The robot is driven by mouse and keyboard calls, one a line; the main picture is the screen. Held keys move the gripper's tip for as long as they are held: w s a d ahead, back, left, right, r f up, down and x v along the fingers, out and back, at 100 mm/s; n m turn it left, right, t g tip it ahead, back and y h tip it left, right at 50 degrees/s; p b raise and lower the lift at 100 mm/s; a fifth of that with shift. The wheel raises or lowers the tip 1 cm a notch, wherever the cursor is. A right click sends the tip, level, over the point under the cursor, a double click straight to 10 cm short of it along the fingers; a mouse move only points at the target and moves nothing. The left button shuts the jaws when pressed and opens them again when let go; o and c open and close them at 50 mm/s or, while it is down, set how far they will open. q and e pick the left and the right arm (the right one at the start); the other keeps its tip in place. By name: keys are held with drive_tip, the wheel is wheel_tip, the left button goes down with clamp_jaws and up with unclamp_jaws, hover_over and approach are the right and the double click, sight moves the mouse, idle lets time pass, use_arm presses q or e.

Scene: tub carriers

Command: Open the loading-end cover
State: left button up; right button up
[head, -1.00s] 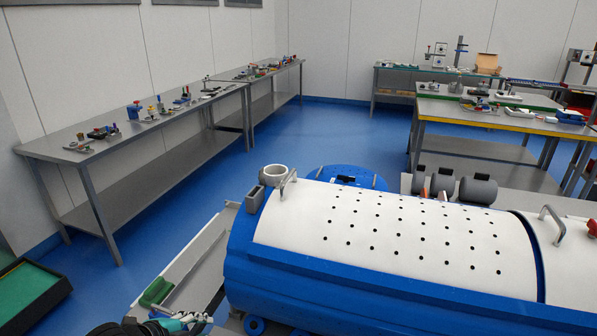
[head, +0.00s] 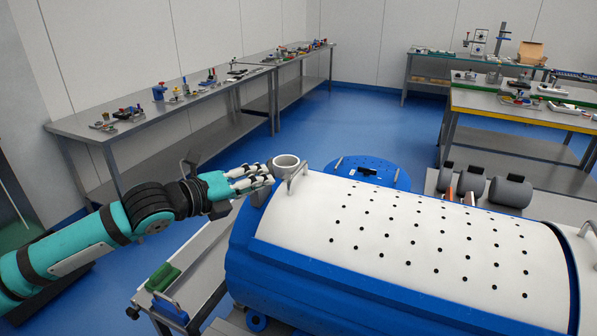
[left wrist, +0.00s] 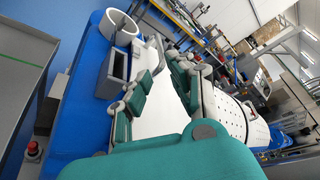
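A white perforated cover (head: 400,235) lies closed over the blue drum housing (head: 275,280). A bent metal handle (head: 297,177) stands at its left end and also shows in the left wrist view (left wrist: 157,57). My left gripper (head: 262,177), teal and grey, reaches in from the left to just beside this handle. In the left wrist view its fingers (left wrist: 160,72) are spread, with the handle just beyond the tips; I cannot tell if they touch it. A second white cover (head: 587,255) with its own handle is partly visible at the right edge. My right gripper is not in view.
A white ring-shaped cup (head: 286,163) stands at the housing's left corner, close to my left gripper. Grey cylindrical parts (head: 470,186) lie behind the housing. A long workbench (head: 165,115) with small items runs along the left wall.

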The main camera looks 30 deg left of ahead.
sight(297, 168)
use_arm(q)
drive_tip(key=p+x, duration=0.4)
drive_tip(key=x, duration=0.7)
drive_tip(key=shift+w, duration=0.15)
drive_tip(key=shift+w+d+f, duration=0.15)
drive_tip(key=shift+w, duration=0.25)
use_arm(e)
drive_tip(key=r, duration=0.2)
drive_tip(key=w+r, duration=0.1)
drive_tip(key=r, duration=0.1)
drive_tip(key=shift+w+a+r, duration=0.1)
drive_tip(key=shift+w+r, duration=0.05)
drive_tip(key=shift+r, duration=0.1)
use_arm(q)
clamp_jaws()
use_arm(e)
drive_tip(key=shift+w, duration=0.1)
